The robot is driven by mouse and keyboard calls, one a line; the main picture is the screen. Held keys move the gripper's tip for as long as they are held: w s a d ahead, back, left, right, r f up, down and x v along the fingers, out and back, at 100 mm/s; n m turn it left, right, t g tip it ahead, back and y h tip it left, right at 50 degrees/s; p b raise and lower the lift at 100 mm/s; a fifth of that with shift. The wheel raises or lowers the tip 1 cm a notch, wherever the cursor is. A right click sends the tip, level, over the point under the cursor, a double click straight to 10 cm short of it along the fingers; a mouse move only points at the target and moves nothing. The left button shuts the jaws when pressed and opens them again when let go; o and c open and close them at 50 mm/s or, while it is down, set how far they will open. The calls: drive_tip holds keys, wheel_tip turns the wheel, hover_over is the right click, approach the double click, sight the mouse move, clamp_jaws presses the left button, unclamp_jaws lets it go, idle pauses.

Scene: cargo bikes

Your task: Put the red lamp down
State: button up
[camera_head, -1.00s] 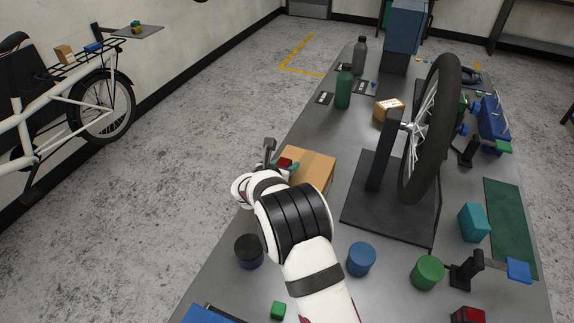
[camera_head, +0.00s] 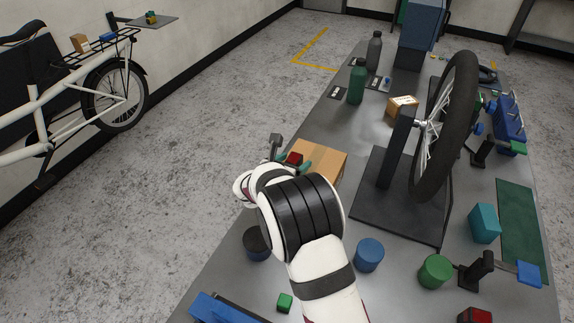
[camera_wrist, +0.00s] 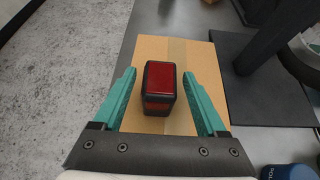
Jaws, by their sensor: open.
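The red lamp (camera_wrist: 161,82), a small block with a red face and black casing, stands on top of the cardboard box (camera_wrist: 203,61) in the wrist view. My gripper (camera_wrist: 165,84) is open, with one teal finger on each side of the lamp and a visible gap at both. In the head view, the lamp (camera_head: 294,158) shows small beyond my wrist, at the left part of the box (camera_head: 325,158). My gripper (camera_head: 292,163) is partly hidden there by my own arm.
A wheel (camera_head: 445,130) in a dark truing stand (camera_head: 400,210) is right of the box. A dark cylinder (camera_head: 256,244), a blue cylinder (camera_head: 369,255) and a green cylinder (camera_head: 435,271) stand nearer. Bottles (camera_head: 357,86) stand farther back. The bench's left edge is close.

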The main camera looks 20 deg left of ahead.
drive_tip(key=v, duration=0.9)
drive_tip(key=w+d+r+m+g+h, duration=0.15)
drive_tip(key=d+r+m+h, duration=0.25)
drive_tip(key=d+m, duration=0.65)
drive_tip(key=s+d+r+m+g+h, duration=0.1)
drive_tip(key=s+d+m+g, duration=0.1)
drive_tip(key=s+d+m, duration=0.35)
drive_tip(key=s+d+r+m+g, duration=0.1)
drive_tip(key=s+d+m+g, duration=0.15)
drive_tip(key=d, duration=0.65)
drive_tip(key=s+d+r+m+g+h, duration=0.1)
drive_tip(key=s+d+m+g, duration=0.1)
drive_tip(key=s+d+m, duration=0.4)
drive_tip(key=s+d+m+g+y, duration=0.2)
drive_tip(key=s+d+m+g, duration=0.15)
drive_tip(key=s+m, duration=0.4)
drive_tip(key=s+a+m+y, duration=0.2)
drive_tip(key=s+m+y, duration=0.1)
drive_tip(key=s+m, duration=0.1)
drive_tip(key=s+a+f+m+y, duration=0.1)
drive_tip(key=s+a+m+y, duration=0.1)
drive_tip(key=s+m, duration=0.3)
drive_tip(key=shift+s+a+f+m+g+y, duration=0.3)
drive_tip(key=shift+s+g+y, duration=0.2)
drive_tip(key=shift+s, duration=0.3)
drive_tip(key=shift+o, duration=0.5)
drive_tip(key=shift+w+d, duration=0.1)
drive_tip(key=shift+w, duration=0.05)
